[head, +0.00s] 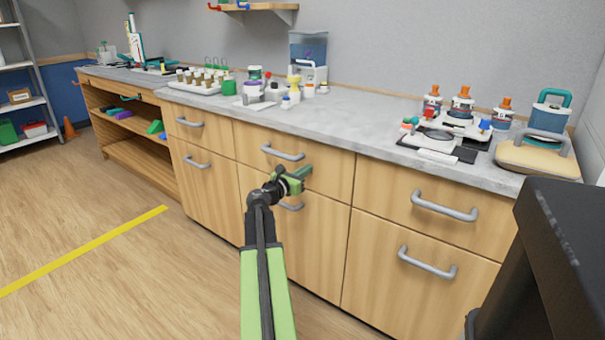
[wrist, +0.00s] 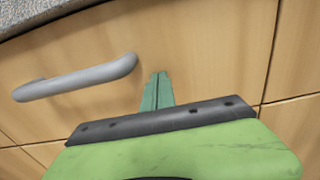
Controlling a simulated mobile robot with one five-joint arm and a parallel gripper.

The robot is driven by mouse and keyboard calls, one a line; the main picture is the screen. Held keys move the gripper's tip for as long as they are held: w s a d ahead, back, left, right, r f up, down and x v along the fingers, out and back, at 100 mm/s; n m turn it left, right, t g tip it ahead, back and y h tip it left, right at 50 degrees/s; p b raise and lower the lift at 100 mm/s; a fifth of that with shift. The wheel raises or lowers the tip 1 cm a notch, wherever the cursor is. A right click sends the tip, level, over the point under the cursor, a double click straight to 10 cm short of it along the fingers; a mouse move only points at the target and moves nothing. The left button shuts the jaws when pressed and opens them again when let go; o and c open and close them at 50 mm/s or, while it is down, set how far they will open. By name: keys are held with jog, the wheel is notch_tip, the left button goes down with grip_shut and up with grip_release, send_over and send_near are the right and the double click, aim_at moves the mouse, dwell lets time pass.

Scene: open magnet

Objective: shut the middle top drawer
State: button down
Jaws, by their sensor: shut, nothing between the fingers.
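The middle top drawer (head: 325,172) has a light wood front and a grey bar handle (head: 282,152). Its front looks flush, or nearly flush, with its neighbours, and I see no open gap around it. My gripper (head: 303,174) is shut and empty, in front of the lower right part of this drawer. In the wrist view, the shut fingertips (wrist: 157,82) point at the drawer front (wrist: 205,55), to the right of and a little below the handle (wrist: 78,80). I cannot tell whether they touch the wood.
The grey countertop (head: 360,112) above carries bottles, a tube rack and instruments. Other closed fronts with handles (head: 445,206) flank the drawer and lie below it. A dark block (head: 555,260) stands at the right front. The floor (head: 110,260) at left is clear, with a yellow line.

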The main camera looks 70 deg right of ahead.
jog(key=shift+d+r, duration=0.15)
jog(key=shift+d, duration=0.15)
jog(key=v, duration=1.4)
jog(key=shift+a+f, duration=0.2)
jog(key=shift+a, duration=0.1)
